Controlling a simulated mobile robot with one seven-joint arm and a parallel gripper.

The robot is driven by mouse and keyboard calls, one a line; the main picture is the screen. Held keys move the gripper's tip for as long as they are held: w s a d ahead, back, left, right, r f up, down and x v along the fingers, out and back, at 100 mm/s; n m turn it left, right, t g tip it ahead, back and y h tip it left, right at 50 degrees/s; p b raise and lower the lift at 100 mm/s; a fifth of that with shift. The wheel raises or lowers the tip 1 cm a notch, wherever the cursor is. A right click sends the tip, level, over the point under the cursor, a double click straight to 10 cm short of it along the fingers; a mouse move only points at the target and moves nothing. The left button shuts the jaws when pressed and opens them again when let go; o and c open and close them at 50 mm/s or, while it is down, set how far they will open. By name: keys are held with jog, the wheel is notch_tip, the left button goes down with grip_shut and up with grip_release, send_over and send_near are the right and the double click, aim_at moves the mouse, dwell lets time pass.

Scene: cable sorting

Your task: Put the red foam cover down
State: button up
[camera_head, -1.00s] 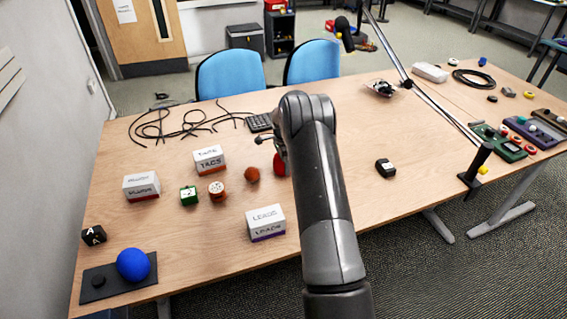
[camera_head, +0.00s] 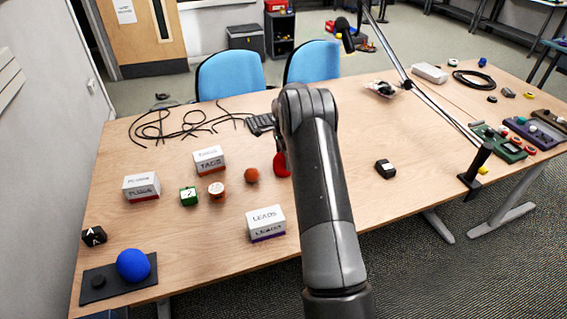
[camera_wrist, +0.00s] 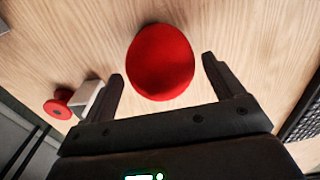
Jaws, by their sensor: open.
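The red foam cover (camera_wrist: 160,62) is a smooth rounded red shape on the wooden table in the wrist view. In the head view a part of the red cover (camera_head: 281,165) shows at the left edge of my arm, which hides the rest. My gripper (camera_wrist: 162,66) is open, with one black finger on each side of the cover. Bare wood shows between the cover and both fingers, so it is not gripped. In the head view my gripper is hidden behind my arm.
An orange-brown ball (camera_head: 252,176) lies left of the cover. White boxes labelled LEADS (camera_head: 266,222) and TAGS (camera_head: 209,159) stand nearby. A dark keypad (camera_head: 260,123) and black cables (camera_head: 180,125) lie behind. A blue ball (camera_head: 133,265) sits front left. Right of my arm is mostly clear.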

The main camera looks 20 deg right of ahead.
notch_tip(320, 180, up, 8)
jog(key=shift+r, duration=0.15)
jog(key=s+a+r+n+t, duration=0.1)
jog(key=s+a+r+n, duration=0.35)
jog(key=s+r, duration=0.55)
jog(key=s+a+r+n+t, duration=0.2)
jog(key=s+a+r+n, duration=0.25)
jog(key=s+r, duration=0.55)
jog(key=s+a+r+n+t, duration=0.1)
jog(key=s+a+n, duration=0.2)
jog(key=s, duration=1)
jog(key=s+a+r+n+t, duration=0.1)
jog(key=s+a+n, duration=0.2)
jog(key=s, duration=0.9)
jog(key=n, duration=0.3)
jog(key=shift+s+t, duration=0.3)
jog(key=shift+s, duration=0.05)
